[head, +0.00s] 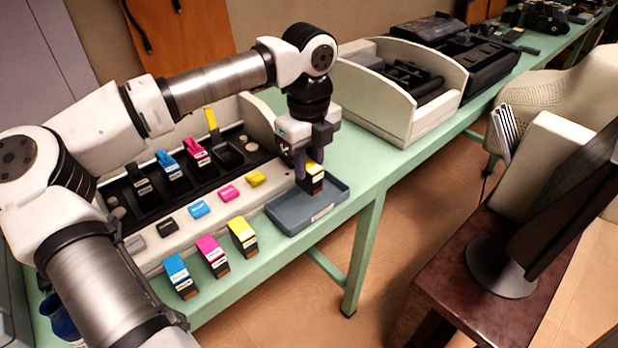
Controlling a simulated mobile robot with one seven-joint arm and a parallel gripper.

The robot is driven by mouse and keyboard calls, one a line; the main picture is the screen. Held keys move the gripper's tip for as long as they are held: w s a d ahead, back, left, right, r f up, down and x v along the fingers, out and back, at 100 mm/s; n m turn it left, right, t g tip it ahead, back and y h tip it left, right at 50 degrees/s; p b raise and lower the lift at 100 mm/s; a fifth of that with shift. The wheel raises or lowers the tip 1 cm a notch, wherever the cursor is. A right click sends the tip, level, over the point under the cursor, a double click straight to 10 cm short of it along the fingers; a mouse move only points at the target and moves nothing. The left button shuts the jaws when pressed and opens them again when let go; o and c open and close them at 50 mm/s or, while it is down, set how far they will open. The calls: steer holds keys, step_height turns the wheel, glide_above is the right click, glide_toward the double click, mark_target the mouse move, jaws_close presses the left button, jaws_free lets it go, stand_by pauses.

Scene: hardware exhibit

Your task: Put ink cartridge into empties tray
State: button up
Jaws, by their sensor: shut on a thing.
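My gripper (308,165) points down and is shut on an ink cartridge (317,182) with a yellow top and a dark body. The cartridge is upright, over or in the blue-grey empties tray (290,226) near the table's front edge. I cannot tell whether its bottom touches the tray floor. The rest of the visible tray floor is bare. The cartridge carriage (180,205) stands to the left, with black, blue and magenta cartridges in its slots. A yellow lever (211,119) stands raised behind an open slot (228,157) at its right end.
A large cream open-topped printer (395,90) stands behind on the right. A monitor (560,200) is on a separate brown desk.

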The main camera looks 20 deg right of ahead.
mark_target(309, 181)
steer(key=shift+f, duration=2.55)
steer(key=o, duration=1)
step_height(309, 181, up, 12)
steer(key=shift+r+b, duration=0.15)
steer(key=shift+b, duration=0.2)
